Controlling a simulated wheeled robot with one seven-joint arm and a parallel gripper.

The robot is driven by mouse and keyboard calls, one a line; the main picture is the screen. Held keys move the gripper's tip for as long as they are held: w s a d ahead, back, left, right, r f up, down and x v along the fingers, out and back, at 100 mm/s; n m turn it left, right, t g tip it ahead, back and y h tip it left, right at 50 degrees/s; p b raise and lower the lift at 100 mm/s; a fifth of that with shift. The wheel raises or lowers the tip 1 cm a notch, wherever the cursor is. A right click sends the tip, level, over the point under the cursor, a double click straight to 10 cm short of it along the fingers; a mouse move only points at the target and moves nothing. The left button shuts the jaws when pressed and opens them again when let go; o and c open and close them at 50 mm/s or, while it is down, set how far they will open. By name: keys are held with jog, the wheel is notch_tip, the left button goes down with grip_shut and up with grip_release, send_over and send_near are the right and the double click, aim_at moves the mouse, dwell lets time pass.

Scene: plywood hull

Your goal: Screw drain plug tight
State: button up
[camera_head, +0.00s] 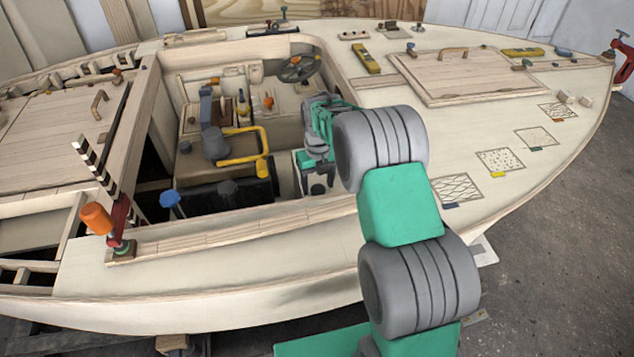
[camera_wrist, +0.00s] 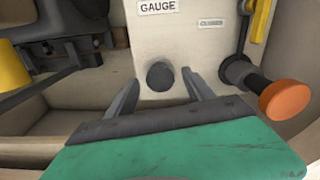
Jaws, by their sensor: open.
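My gripper (camera_wrist: 160,82) is open, with its two dark fingers reaching toward a pale panel in the wrist view. A dark round knob or plug (camera_wrist: 160,75) sits on that panel, between the fingertips in the picture. The fingers do not visibly touch it. To its right, an orange-capped dark stem (camera_wrist: 284,100) sticks out from a round dark fitting. No label names the drain plug, so I cannot tell for sure which of these it is. In the head view my gripper (camera_head: 318,186) hangs down inside the open cockpit; its fingertips are small there.
The panel carries a GAUGE label (camera_wrist: 158,6) and a CLOSED label (camera_wrist: 212,23). A yellow handle (camera_wrist: 261,18) is above the orange cap.

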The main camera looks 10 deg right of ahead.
aim_at(318, 188)
notch_tip(318, 188, up, 8)
dwell(0.4)
jog(key=shift+f, duration=0.15)
